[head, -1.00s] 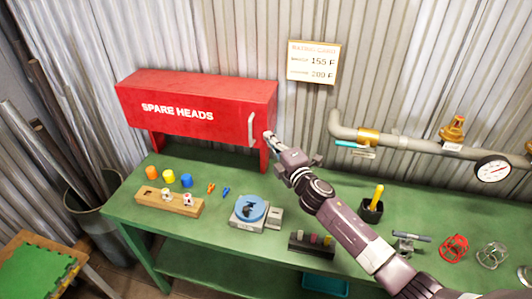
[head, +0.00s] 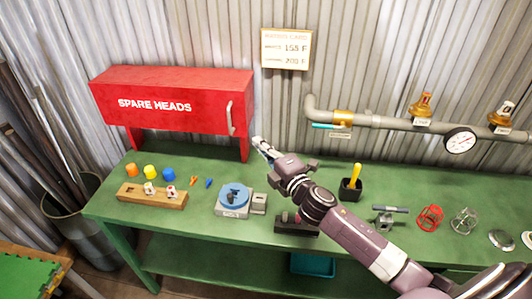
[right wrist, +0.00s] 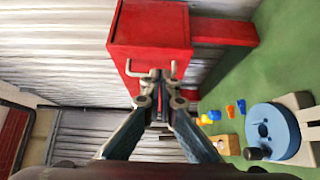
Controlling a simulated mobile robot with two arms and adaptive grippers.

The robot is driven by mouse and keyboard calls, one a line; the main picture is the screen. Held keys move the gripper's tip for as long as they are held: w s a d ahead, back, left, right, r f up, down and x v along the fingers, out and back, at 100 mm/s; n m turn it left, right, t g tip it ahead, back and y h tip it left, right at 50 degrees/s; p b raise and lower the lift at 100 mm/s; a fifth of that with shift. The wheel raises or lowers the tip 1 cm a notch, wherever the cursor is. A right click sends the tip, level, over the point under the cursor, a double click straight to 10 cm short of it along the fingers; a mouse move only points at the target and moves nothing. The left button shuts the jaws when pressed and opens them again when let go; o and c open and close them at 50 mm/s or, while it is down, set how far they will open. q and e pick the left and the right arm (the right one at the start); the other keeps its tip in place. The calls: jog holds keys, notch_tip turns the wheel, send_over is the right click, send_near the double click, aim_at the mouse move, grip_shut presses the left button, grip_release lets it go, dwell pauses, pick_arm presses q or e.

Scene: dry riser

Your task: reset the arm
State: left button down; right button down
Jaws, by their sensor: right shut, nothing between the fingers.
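My right arm reaches in from the lower right in the head view. Its gripper (head: 263,146) is shut and empty, held above the green bench just right of the red SPARE HEADS cabinet (head: 170,98). In the right wrist view the closed fingertips (right wrist: 156,80) show in front of the red cabinet (right wrist: 150,30) and its pale handle. In the head view the handle (head: 230,118) is apart from the gripper. The cabinet is closed on the front I see. My left gripper is in neither view.
The green bench (head: 330,250) carries a wooden block with two sprinkler heads (head: 152,195), coloured caps, a blue round fixture (head: 235,197), a black cup with a yellow tool (head: 351,184) and red and grey cages. A pipe with a gauge (head: 460,139) runs along the wall.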

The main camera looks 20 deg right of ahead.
jog(key=s+f+m+g+h, duration=0.2)
jog(key=s+f+m+g, duration=0.2)
jog(key=s+f+m, duration=0.4)
jog(key=s+f+m+g+h, duration=0.2)
jog(key=s+f+m+g, duration=0.3)
jog(key=s, duration=0.6)
jog(key=s+a+f+m+g+y, duration=0.1)
jog(key=s+a+f+m+g, duration=0.2)
jog(key=s, duration=0.7)
jog(key=s+a+f+m+g+y, duration=0.1)
jog(key=s+a+f+g, duration=0.3)
jog(key=s, duration=0.6)
notch_tip(320, 180, down, 27)
jog(key=s, duration=0.2)
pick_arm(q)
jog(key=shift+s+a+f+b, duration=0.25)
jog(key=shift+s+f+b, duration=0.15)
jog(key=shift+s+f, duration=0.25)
pick_arm(e)
jog(key=s+d+f+g, duration=0.1)
jog(key=s+d+f, duration=0.2)
jog(key=s+f, duration=1.2)
jog(key=shift+s+d+f, duration=0.2)
jog(key=shift+s+f, duration=0.1)
jog(key=shift+s, duration=0.45)
